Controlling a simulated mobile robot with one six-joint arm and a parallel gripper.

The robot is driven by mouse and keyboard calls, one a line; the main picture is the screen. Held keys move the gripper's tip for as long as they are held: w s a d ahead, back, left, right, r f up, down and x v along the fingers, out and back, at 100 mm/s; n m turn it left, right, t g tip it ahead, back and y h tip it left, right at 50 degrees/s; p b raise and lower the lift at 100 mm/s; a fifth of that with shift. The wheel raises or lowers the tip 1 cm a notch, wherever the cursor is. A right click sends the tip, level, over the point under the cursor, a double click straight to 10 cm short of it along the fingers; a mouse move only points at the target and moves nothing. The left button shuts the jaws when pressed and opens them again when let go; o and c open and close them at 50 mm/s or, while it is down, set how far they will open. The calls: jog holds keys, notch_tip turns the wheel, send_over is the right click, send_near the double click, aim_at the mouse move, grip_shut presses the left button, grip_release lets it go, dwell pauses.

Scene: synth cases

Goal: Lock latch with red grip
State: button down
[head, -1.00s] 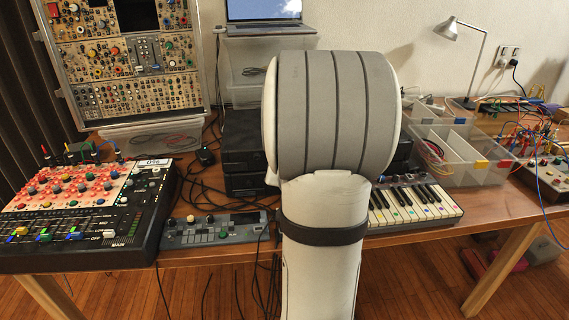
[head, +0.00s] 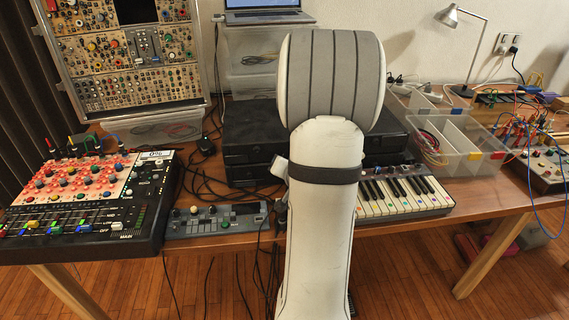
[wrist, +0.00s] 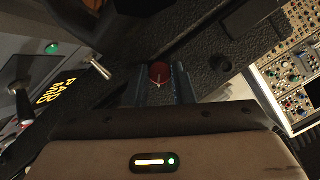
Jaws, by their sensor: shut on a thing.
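In the wrist view, a round dark-red grip (wrist: 159,73) shows between the two blue-grey fingers of my gripper (wrist: 160,86). The fingers stand on either side of it, and my gripper is shut on it. A pale line marks the grip's face. The rest of the latch is too dark to make out. A black textured surface (wrist: 217,69) lies just beyond and beside the grip. In the head view my own arm hides the gripper, and I cannot see the red grip there.
Close by in the wrist view are a metal toggle switch (wrist: 96,66) and a green light (wrist: 52,48). In the head view, a mixer (head: 95,195), a small control box (head: 215,220), a keyboard (head: 405,195) and clear bins (head: 455,150) crowd the table. Loose cables lie between.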

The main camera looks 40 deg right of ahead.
jog(key=c, duration=1.5)
grip_release()
jog(key=shift+s+d+r, duration=0.1)
jog(key=shift+d+r, duration=0.05)
jog(key=shift+d, duration=0.1)
jog(key=shift+o, duration=1.3)
jog(key=shift+a, duration=0.1)
jog(key=v, duration=0.7)
jog(key=shift+s+a, duration=0.15)
jog(key=shift+s, duration=0.2)
jog(key=shift+r, duration=0.1)
